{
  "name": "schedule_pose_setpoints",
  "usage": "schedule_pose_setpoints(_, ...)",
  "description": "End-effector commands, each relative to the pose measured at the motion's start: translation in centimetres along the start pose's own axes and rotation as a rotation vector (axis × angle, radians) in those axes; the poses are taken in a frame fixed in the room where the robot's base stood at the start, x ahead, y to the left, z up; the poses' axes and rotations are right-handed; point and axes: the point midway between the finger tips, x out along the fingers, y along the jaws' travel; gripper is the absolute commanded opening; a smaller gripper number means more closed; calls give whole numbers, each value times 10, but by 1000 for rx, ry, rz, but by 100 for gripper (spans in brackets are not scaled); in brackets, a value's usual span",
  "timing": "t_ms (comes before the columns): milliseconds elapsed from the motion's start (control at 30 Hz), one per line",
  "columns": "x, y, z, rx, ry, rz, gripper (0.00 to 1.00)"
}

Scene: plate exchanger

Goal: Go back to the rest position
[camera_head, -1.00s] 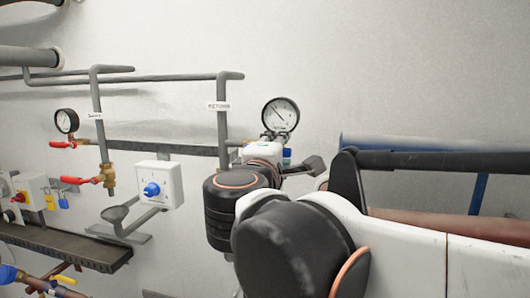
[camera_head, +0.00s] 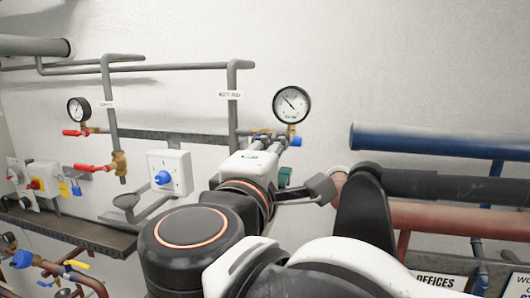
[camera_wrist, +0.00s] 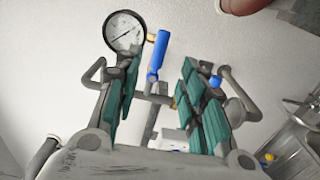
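My gripper (camera_wrist: 158,105) shows in the wrist view with its two teal-padded fingers apart and nothing held between them. A blue valve handle (camera_wrist: 162,55) and a round pressure gauge (camera_wrist: 125,32) appear beyond the fingers, toward the wall. In the head view my arm reaches from the lower right toward the wall. Its wrist is below the right pressure gauge (camera_head: 291,104), and my gripper is mostly hidden behind it, with a bit of teal pad showing. Whether a finger touches the valve or pipe is not clear.
A white switch box with a blue knob (camera_head: 163,178) is left of my arm. Red-handled valves, a left gauge (camera_head: 78,109) and a grey ledge (camera_head: 70,228) are further left. Blue (camera_head: 430,142) and red-brown (camera_head: 450,218) pipes run on the right. The wall above is clear.

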Motion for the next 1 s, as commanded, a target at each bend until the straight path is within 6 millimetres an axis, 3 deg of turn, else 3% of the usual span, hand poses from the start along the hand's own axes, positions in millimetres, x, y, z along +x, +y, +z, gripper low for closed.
schedule_pose_setpoints(467,-7,-1,0,0,-1,-1,38)
schedule_pose_setpoints(567,-4,-14,5,7,-9,-21,38)
schedule_pose_setpoints(667,4,-51,19,29,-36,-78,38)
schedule_pose_setpoints(1000,24,-255,90,231,-180,-416,38)
